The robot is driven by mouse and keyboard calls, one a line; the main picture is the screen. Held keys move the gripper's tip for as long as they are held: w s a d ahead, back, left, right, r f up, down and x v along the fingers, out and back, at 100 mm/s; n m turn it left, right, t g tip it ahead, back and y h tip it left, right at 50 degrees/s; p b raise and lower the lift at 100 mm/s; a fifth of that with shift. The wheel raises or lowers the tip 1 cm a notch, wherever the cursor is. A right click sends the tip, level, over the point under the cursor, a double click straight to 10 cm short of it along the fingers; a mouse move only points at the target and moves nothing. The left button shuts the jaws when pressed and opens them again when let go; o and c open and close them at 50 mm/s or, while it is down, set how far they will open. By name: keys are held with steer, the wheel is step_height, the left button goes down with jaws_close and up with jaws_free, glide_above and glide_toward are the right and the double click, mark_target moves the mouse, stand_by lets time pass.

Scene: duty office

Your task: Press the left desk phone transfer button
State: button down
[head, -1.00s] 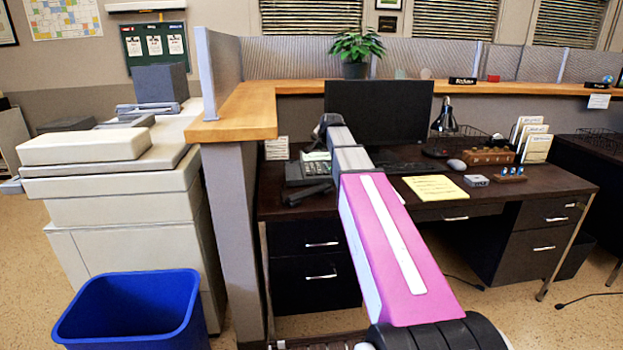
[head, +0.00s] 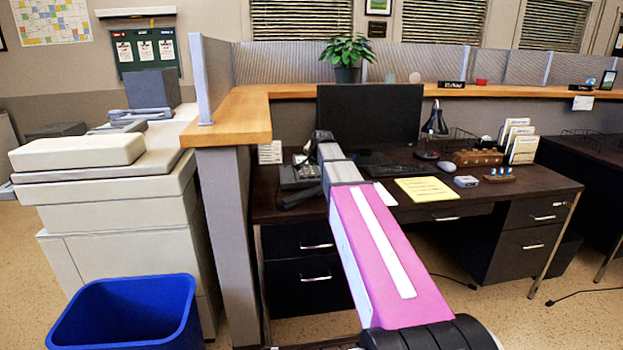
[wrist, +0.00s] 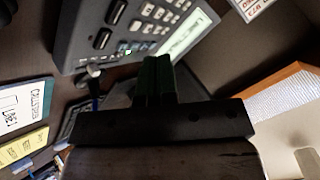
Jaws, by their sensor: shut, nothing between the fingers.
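The dark desk phone (head: 292,173) sits at the left end of the brown desk, partly hidden by my arm. In the wrist view the phone (wrist: 88,38) fills the upper left, with several buttons and a pale label strip or screen. A small green light (wrist: 128,50) shows near its lower edge. My gripper (wrist: 157,82) is shut and empty, its dark fingers pointing up the picture beside the phone's lower edge. In the head view my gripper (head: 318,138) is at the far end of my pink arm, above the phone. Contact cannot be told.
A monitor (head: 370,115) stands just right of my gripper. A partition (head: 228,170) with a wooden ledge stands left of the desk. A blue bin (head: 125,312) is at front left.

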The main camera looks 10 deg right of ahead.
mark_target(313, 177)
steer(key=shift+f, duration=1.7)
steer(key=shift+f, duration=0.2)
stand_by(0.7)
steer(key=shift+f, duration=0.25)
steer(key=shift+f, duration=0.35)
stand_by(0.9)
steer(key=shift+r, duration=0.85)
steer(key=shift+r, duration=0.1)
steer(key=shift+r, duration=2.4)
stand_by(0.6)
